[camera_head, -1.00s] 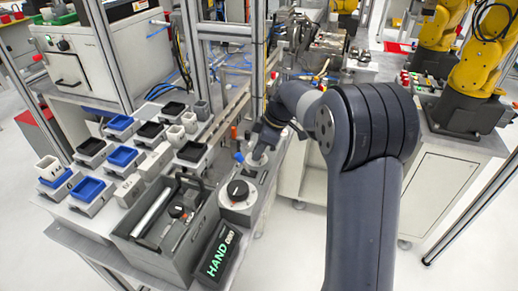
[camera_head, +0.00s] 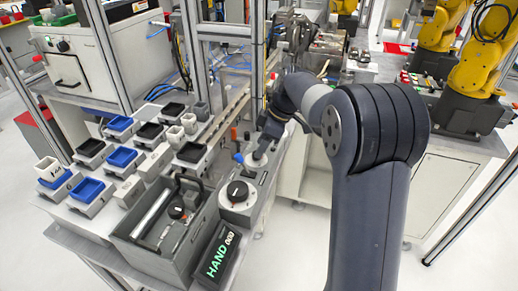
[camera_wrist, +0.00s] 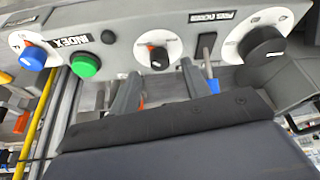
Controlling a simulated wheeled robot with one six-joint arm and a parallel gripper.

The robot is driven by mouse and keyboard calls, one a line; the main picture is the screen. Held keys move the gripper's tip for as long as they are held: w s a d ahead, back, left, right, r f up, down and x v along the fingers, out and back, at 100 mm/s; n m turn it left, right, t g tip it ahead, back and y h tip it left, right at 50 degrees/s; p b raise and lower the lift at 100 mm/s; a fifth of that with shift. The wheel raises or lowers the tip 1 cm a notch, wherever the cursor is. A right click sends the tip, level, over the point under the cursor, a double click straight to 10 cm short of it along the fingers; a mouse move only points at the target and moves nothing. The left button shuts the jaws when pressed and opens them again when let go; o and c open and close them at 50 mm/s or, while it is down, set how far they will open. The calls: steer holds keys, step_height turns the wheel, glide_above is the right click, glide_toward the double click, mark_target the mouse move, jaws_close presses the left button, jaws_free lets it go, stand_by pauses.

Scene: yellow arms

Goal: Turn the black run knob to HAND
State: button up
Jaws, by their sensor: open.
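A large black knob (camera_head: 238,191) sits on a white dial on the grey panel; it shows at the right in the wrist view (camera_wrist: 262,45). A smaller black knob with a red mark (camera_wrist: 158,58) sits on another white dial, ahead of the gap between my fingers. The label between the dials is upside down and hard to read, so I cannot tell which is the run knob.
A green button (camera_wrist: 85,65) and a blue knob (camera_wrist: 32,57) are on the same panel, left in the wrist view. A grey tool bin (camera_head: 165,222) stands left of the panel. Blue and black trays fill the bench beyond. Open floor lies right of the panel.

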steer(key=v, duration=0.8)
steer(key=shift+a, duration=0.1)
steer(key=x, duration=1)
steer(key=shift+f, duration=0.35)
steer(key=shift+r, duration=0.1)
